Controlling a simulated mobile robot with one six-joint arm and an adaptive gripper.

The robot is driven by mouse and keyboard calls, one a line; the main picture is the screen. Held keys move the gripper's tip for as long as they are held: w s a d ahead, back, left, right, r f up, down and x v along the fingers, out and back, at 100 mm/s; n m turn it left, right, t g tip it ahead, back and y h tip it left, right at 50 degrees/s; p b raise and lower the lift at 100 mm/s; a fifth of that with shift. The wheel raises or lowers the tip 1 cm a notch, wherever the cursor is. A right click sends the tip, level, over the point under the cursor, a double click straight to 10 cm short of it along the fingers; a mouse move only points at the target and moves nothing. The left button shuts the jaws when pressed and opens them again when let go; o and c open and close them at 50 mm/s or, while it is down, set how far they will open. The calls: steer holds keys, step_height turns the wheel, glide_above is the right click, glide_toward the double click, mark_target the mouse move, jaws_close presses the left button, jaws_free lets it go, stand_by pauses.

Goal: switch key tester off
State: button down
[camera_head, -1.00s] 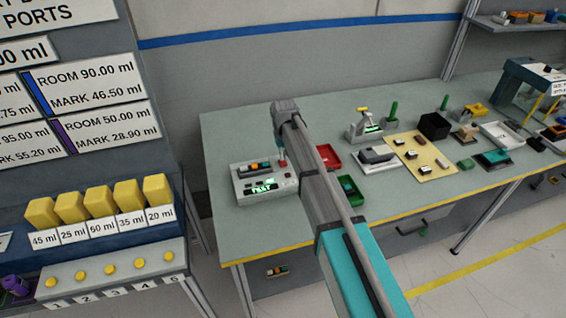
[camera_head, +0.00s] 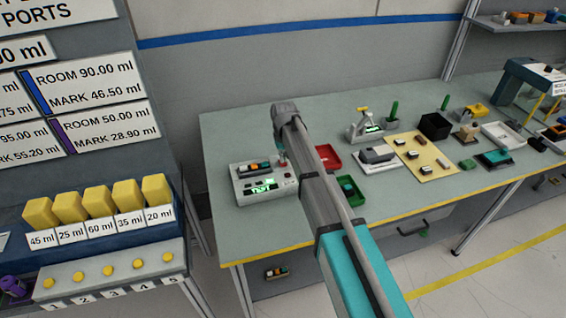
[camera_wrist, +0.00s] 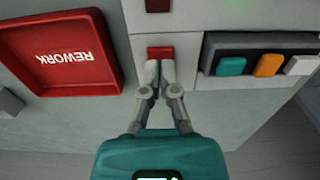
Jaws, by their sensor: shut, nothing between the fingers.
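The key tester (camera_head: 244,197) is a pale box on the bench with a lit green display (camera_head: 264,187). A key fob with teal, orange and white buttons sits in its dark slot, seen in the wrist view (camera_wrist: 262,63). A red switch (camera_wrist: 160,51) is on the tester face in the wrist view. My gripper (camera_wrist: 159,68) is shut and empty, its fingertips at the near edge of this switch and partly covering it. I cannot tell whether they touch it. In the head view my gripper (camera_head: 284,160) is over the tester's right part.
The red REWORK tray (camera_wrist: 60,55) is beside the tester, and a green tray (camera_head: 349,190) is near my arm. A tan board (camera_head: 424,158) with small parts lies further right. The bench front left of my arm is clear.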

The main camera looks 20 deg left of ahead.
mark_target(284, 164)
steer(key=shift+f+b, duration=0.6)
steer(key=shift+f, duration=0.05)
stand_by(0.6)
steer(key=shift+r, duration=0.1)
steer(key=shift+r+p, duration=3.4)
steer(key=shift+p, duration=0.15)
steer(key=s+d+m, duration=0.2)
steer(key=s+d, duration=0.4)
steer(key=d, duration=0.6)
steer(key=s+d+m, duration=0.2)
steer(key=s+d, duration=0.5)
steer(key=d, duration=0.6)
steer(key=s+d+m, duration=0.2)
steer(key=s+d, duration=0.5)
steer(key=d, duration=0.5)
steer(key=shift+d, duration=0.25)
